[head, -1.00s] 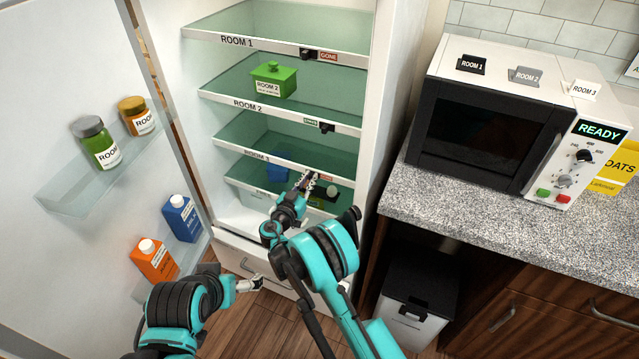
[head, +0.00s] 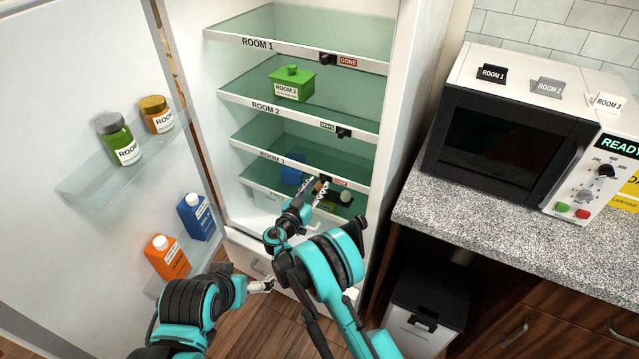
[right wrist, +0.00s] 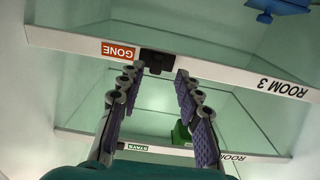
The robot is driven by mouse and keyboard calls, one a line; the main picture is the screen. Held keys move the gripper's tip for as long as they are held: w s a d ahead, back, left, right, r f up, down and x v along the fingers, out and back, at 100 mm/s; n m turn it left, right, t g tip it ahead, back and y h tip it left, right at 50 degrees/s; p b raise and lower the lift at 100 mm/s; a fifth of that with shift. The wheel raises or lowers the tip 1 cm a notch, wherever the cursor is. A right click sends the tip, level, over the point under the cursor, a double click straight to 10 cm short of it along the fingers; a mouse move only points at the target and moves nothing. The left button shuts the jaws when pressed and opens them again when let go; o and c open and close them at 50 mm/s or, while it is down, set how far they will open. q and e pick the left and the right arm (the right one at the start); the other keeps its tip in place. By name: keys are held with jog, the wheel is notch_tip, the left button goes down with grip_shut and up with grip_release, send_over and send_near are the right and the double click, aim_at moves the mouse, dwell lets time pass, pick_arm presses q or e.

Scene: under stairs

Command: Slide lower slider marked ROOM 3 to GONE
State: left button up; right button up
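The ROOM 3 shelf edge (head: 274,158) is the lowest labelled strip in the open fridge. Its black slider (right wrist: 157,62) sits beside the red GONE label (right wrist: 119,51), which is uncovered; that label also shows in the head view (head: 338,182). My right gripper (head: 315,184) is at this strip. In the right wrist view, which shows the shelf inverted, its two fingers (right wrist: 160,71) are apart, with the slider between or just beyond their tips; contact cannot be told. My left gripper (head: 262,286) is low in front of the fridge, its fingers too small to read.
ROOM 1 (head: 257,43) and ROOM 2 (head: 266,108) strips lie above. The door with jars and cartons (head: 167,257) is at left, the counter (head: 480,190) at right.

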jog(key=v, duration=0.5)
dwell(0.4)
